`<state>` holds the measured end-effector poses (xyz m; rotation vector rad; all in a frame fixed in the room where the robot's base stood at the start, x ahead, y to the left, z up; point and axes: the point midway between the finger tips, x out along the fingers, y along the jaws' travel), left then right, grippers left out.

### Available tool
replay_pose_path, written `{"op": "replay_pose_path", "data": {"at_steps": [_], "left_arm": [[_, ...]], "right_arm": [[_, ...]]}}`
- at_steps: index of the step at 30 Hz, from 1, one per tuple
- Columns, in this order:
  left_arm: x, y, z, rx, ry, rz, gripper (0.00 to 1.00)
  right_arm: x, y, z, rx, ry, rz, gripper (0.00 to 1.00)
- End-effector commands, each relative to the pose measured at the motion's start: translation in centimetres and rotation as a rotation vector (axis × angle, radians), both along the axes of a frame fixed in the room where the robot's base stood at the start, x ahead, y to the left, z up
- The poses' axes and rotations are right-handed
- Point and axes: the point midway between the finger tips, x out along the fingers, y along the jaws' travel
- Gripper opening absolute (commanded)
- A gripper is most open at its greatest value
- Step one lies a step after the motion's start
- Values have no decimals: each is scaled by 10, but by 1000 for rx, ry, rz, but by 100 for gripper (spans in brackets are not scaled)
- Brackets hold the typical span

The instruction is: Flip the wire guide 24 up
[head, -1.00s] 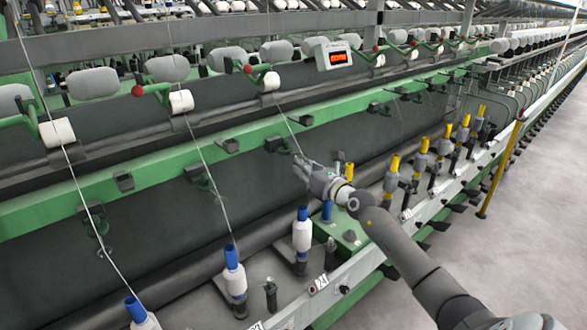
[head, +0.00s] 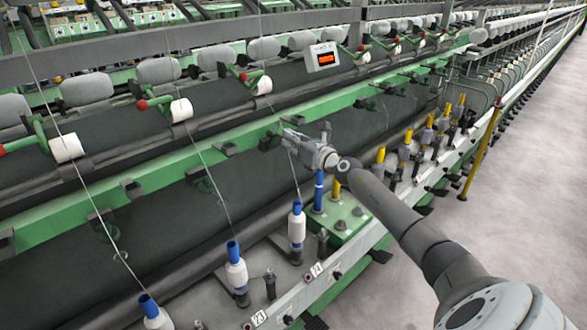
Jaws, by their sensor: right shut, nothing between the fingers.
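Small dark green wire guides hang below the long green rail (head: 160,170). One guide (head: 268,142) is right beside my right gripper (head: 287,137), at the left of its fingertips. The gripper partly covers that area, and I cannot tell whether they touch or how the guide is tilted. My right gripper is shut and empty. Another guide (head: 203,182) hangs further left with a thread passing near it, and one more guide (head: 100,222) hangs at the far left. My left gripper is out of view.
White bobbins on blue tubes (head: 297,225) stand below the guides, with threads running up from them. Yellow tubes (head: 404,148) stand further right. A display (head: 323,58) hangs above. The grey floor (head: 530,180) at right is clear.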

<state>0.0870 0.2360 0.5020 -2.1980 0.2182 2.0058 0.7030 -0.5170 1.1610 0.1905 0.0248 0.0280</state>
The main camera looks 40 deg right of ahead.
Motion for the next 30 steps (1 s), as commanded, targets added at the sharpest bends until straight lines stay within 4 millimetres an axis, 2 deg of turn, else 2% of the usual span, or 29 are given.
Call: {"op": "replay_pose_path", "data": {"at_steps": [1,6,30], "left_arm": [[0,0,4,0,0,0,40],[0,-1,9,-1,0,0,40],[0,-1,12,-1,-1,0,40]], "right_arm": [[3,0,6,0,-2,0,0],[10,1,13,0,-1,0,0],[18,1,21,1,-6,-2,0]]}}
